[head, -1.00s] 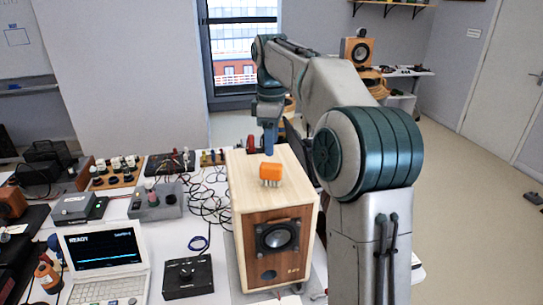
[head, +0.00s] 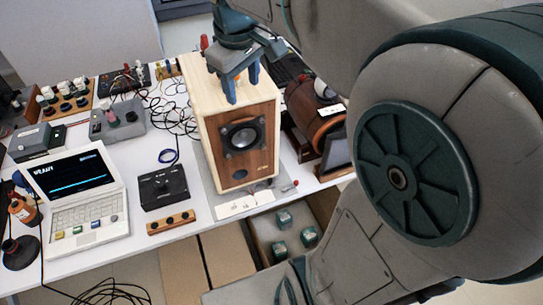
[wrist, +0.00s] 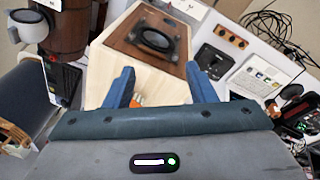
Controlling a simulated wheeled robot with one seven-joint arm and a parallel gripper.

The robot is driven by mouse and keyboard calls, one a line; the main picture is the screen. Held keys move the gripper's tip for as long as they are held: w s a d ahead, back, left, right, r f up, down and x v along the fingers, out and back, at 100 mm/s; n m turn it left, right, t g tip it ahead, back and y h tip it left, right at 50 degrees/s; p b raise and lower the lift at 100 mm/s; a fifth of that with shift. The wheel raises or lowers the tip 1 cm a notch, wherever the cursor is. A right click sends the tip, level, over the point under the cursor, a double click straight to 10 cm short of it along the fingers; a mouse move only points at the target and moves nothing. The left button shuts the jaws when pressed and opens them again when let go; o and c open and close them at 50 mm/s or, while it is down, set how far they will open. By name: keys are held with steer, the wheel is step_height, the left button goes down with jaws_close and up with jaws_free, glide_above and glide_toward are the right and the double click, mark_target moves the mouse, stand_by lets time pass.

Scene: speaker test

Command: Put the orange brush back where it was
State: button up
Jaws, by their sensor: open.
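The orange brush (wrist: 138,99) is on the pale wooden top of the speaker (head: 202,117), mostly hidden by my gripper. In the wrist view it shows beside the left finger, between the fingers in the picture, with light bristles. In the head view only a small orange patch shows behind my fingers. My gripper (head: 242,88) is open over the speaker top, its blue fingers pointing down. In the wrist view the gripper (wrist: 158,78) is spread apart. I cannot tell whether a finger touches the brush.
A brown wooden cylinder-like unit (head: 318,115) stands close to the right of the speaker. To the left are a black control box (head: 164,187), a laptop (head: 80,200) and loose cables (head: 175,115). Crates and boxes lie below the table edge.

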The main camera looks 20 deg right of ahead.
steer(key=s+d+f+m+t, duration=0.1)
steer(key=s+f+m, duration=0.5)
steer(key=s+f, duration=0.4)
steer(key=s, duration=0.3)
steer(key=shift+t+y, duration=0.3)
steer(key=shift+y, duration=0.1)
